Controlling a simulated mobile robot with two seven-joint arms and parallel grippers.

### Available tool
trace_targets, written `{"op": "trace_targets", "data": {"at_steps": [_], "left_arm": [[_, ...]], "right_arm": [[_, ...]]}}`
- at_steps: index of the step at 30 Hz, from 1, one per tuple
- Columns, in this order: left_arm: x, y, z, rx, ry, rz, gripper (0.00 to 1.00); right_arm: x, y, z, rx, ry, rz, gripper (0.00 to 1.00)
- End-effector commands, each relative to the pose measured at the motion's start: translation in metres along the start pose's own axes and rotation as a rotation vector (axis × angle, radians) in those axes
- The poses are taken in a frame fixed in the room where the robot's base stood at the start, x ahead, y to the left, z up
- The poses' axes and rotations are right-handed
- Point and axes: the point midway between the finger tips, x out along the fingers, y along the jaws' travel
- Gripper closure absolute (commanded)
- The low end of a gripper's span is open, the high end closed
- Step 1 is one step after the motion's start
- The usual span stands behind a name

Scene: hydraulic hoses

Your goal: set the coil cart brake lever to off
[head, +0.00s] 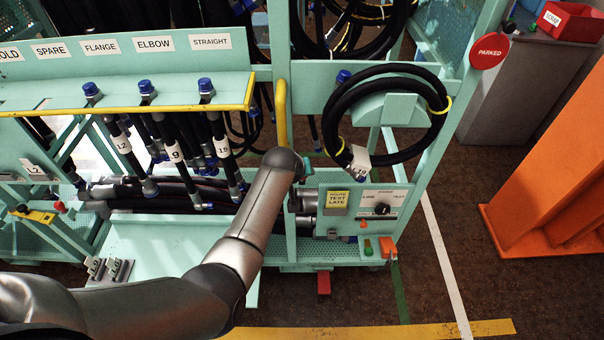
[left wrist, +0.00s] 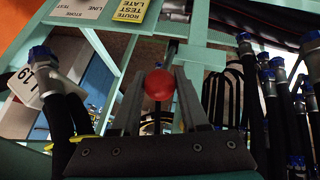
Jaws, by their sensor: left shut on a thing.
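A round red knob (left wrist: 159,84) shows in the left wrist view, between the two grey fingers of my left gripper (left wrist: 160,82). A red disc marked PARKED (head: 489,52) is on the cart's right upright. My right gripper is in neither view.
Hoses with blue caps hang at left, and a coiled black hose (head: 333,105) hangs at right. An orange structure (head: 556,165) stands far right, beyond open floor.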

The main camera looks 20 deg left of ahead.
Motion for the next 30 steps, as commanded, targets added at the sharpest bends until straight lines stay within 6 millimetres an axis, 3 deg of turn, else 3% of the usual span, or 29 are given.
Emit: {"op": "trace_targets", "data": {"at_steps": [1,11,12,20,30], "left_arm": [[-0.0018,0.0017,-0.0083,0.001,0.019,0.005,1.00],[-0.0019,0.0018,-0.0090,0.002,0.021,0.005,1.00],[-0.0019,0.0018,-0.0090,0.002,0.021,0.005,0.55],[-0.0010,0.0011,-0.0051,0.001,0.012,0.003,0.27],[-0.0033,0.0009,-0.0031,0.001,0.008,0.002,0.27]], "right_arm": [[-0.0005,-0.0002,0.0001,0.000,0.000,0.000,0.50],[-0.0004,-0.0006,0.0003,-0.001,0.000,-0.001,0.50],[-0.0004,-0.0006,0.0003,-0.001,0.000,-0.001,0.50],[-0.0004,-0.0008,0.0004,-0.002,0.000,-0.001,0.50],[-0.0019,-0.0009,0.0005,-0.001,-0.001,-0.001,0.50]]}}
